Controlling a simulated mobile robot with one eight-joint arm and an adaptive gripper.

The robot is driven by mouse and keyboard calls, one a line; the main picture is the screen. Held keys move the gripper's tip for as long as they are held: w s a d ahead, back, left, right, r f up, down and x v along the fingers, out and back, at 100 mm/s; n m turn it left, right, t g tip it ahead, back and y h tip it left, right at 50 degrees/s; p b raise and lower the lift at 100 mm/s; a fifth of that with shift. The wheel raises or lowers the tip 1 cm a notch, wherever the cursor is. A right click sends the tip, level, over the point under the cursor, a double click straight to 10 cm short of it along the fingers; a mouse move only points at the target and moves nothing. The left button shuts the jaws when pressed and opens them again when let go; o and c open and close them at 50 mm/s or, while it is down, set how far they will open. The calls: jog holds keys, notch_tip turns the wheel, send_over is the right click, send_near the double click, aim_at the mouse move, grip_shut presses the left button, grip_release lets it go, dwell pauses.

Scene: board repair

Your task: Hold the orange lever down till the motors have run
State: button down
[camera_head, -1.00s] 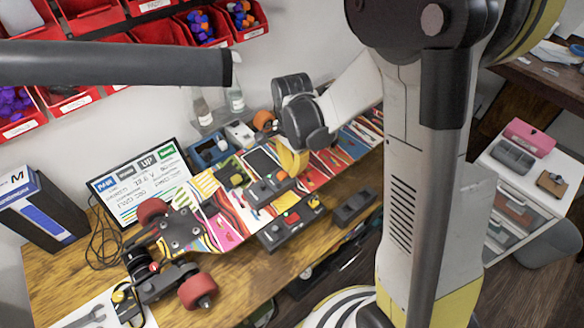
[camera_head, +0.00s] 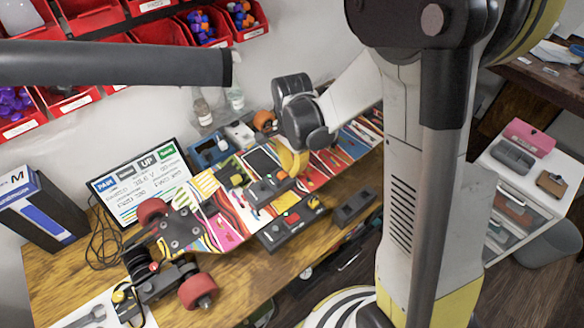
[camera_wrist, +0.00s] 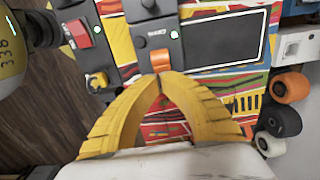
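The orange lever (camera_wrist: 160,60) sits on a dark control box (camera_wrist: 158,38) on the colourful skateboard deck. It also shows small in the head view (camera_head: 282,175). My gripper (camera_wrist: 161,78) has yellow fingers whose tips meet, with nothing seen between them. The tips are at the lever's near end and seem to touch it; I cannot tell how far the lever is pressed. In the head view my gripper (camera_head: 294,162) comes down onto the board beside the box. The motors are by the red wheels (camera_head: 199,290); whether they turn cannot be seen.
A screen (camera_head: 140,185) with coloured tabs stands behind the board. A second dark box (camera_head: 292,222) with a red switch lies in front. Orange and black wheels (camera_wrist: 283,121) are right of my gripper in the wrist view. A wrench (camera_head: 88,318) lies at the front left.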

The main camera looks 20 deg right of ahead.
jog(key=shift+r, duration=0.1)
jog(key=shift+r+p, duration=0.5)
jog(key=shift+r, duration=0.45)
notch_tip(320, 180, up, 14)
jog(key=p, duration=0.6)
jog(key=shift+f, duration=0.2)
